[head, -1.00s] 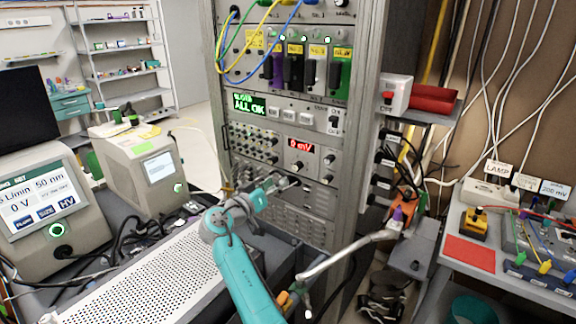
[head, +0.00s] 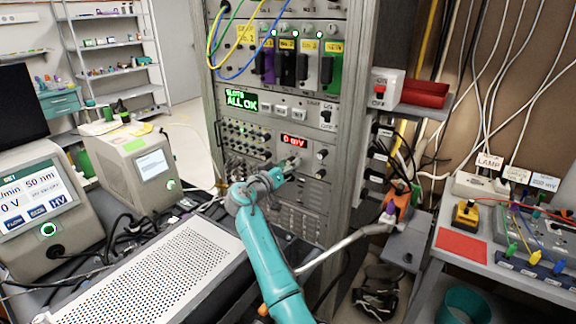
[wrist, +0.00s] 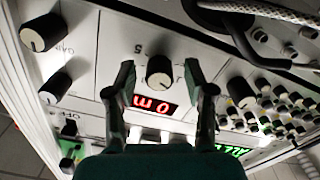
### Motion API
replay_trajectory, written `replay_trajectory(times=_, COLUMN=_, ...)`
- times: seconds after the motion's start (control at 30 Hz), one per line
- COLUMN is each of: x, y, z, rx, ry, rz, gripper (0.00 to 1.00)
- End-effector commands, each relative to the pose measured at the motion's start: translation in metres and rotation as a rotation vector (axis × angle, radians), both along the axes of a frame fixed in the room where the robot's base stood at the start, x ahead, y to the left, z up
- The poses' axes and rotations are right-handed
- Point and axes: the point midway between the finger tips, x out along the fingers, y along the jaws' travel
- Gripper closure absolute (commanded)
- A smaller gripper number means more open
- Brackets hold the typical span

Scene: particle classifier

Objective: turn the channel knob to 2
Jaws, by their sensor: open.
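A round black knob with a light face (wrist: 160,70) sits on the pale panel beside the red "0 mV" display (wrist: 153,104), which appears upside down in the wrist view. A small numeral is printed near the knob; I cannot read the knob's setting surely. My gripper (wrist: 159,78) is open, with one finger on each side of this knob and a visible gap at both sides. In the head view my gripper (head: 279,174) is at the rack, just below the red display (head: 294,140), and largely hides the knob there.
Other knobs (wrist: 43,33) lie to the left in the wrist view, and several small knobs and connectors (wrist: 275,105) to the right. A cable loop (wrist: 235,30) hangs close by.

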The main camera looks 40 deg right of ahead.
Motion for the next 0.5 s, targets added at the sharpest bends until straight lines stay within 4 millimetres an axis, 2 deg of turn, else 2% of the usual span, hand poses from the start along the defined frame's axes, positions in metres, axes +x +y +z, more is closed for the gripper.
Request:
replay_trajectory(times=0.13, x=0.0, y=0.0001, z=0.0001, rx=0.0, ry=0.0, rz=0.0, gripper=0.46)
replay_trajectory(times=0.3, x=-0.0001, y=0.0002, z=0.0001, rx=0.0, ry=0.0, rz=0.0, gripper=0.89)
replay_trajectory(times=0.37, x=-0.0001, y=0.0002, z=0.0002, rx=0.0, ry=0.0, rz=0.0, gripper=1.0)
replay_trajectory(times=0.5, x=-0.0001, y=0.0002, z=0.0001, rx=0.001, ry=-0.002, rz=0.0, gripper=1.0)
